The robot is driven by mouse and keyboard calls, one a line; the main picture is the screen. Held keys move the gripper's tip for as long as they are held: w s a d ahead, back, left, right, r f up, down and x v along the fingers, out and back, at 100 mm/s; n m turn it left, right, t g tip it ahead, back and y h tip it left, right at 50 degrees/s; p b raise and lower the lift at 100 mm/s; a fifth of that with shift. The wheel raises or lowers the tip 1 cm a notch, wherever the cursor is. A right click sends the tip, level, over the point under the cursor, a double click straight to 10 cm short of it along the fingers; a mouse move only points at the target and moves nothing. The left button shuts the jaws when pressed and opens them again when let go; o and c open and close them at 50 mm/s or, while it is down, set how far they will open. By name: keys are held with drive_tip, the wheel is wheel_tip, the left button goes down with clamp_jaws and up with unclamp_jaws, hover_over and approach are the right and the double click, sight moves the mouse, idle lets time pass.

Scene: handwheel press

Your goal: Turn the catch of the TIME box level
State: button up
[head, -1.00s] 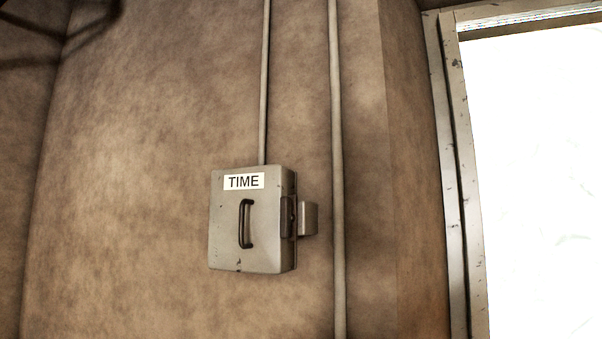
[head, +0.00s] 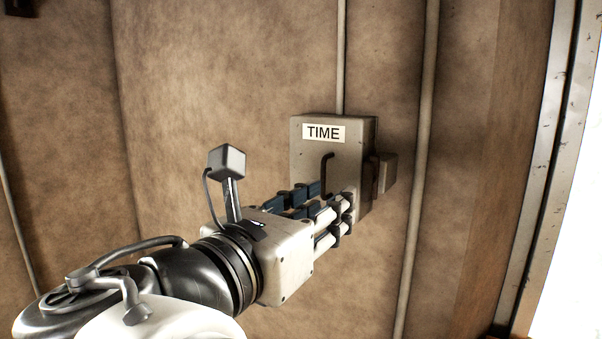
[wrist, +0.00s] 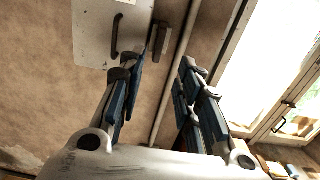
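The grey TIME box (head: 308,155) is fixed to the wall, its lid shut, with a dark bar handle (head: 326,172) on its front. A dark, upright piece on its right edge looks like the catch (head: 371,172); it also shows in the wrist view (wrist: 160,40). My gripper (head: 333,196) is in front of the lower part of the box and hides its lower front. In the wrist view, my gripper (wrist: 158,70) has its fingers spread with nothing between them. The catch lies beyond the gap between the fingertips; I see no clear contact.
A small grey block (head: 388,173) stands out right of the box. One pipe (head: 341,55) runs up from the box and another (head: 418,200) passes to its right. A bright framed opening (wrist: 270,70) is further right. The wall left of the box is clear.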

sight(366, 179)
drive_tip(key=x, duration=1.5)
drive_tip(key=shift+w+d, duration=0.15)
clamp_jaws()
